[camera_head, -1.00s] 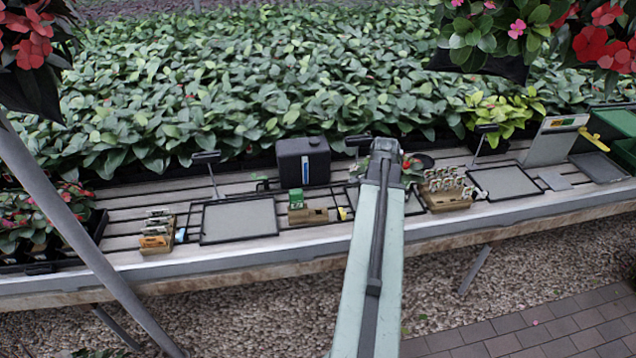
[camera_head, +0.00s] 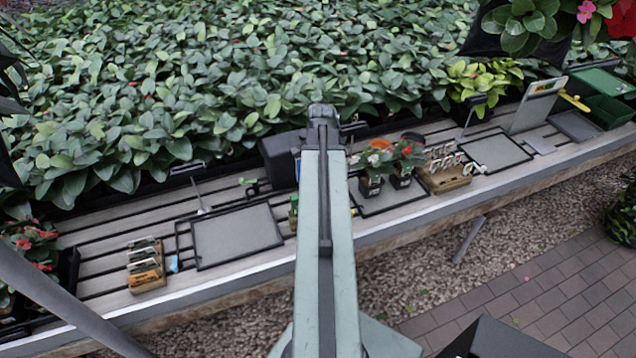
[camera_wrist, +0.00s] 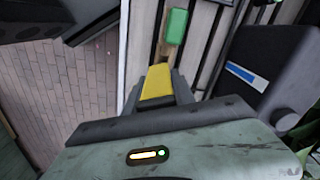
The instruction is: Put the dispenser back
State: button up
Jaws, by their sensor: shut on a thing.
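In the wrist view, my gripper (camera_wrist: 158,88) is shut on a yellow piece (camera_wrist: 157,79) held between its dark fingers. The piece appears to be the dispenser, but only part of it shows. A green block (camera_wrist: 176,26) lies just beyond the fingertips. A black box with a blue and white stripe (camera_wrist: 268,66) stands to the right of the gripper. In the head view, my arm reaches over the bench and partly covers the black box (camera_head: 277,163). The fingers and the yellow piece are hidden there.
The slatted bench (camera_head: 112,228) holds a grey tray (camera_head: 236,236), a wooden label holder (camera_head: 146,271) and another at right (camera_head: 446,180). Small potted flowers (camera_head: 372,182) stand just right of my arm. Dense plants lie behind.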

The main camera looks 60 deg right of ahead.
jog(key=f+m+b, duration=0.2)
jog(key=f+b, duration=0.1)
jog(key=d+f+m+b, duration=0.1)
jog(key=m, duration=0.1)
jog(key=shift+w+d+f+b, duration=0.1)
jog(key=shift+w+f+b, duration=0.15)
jog(key=shift+f+b, duration=0.05)
jog(key=shift+m, duration=0.4)
jog(key=shift+r, duration=0.1)
jog(key=shift+f+b, duration=1.65)
jog(key=shift+f, duration=0.1)
jog(key=shift+s, duration=0.1)
jog(key=shift+f+b, duration=1.25)
jog(key=shift+f, duration=0.1)
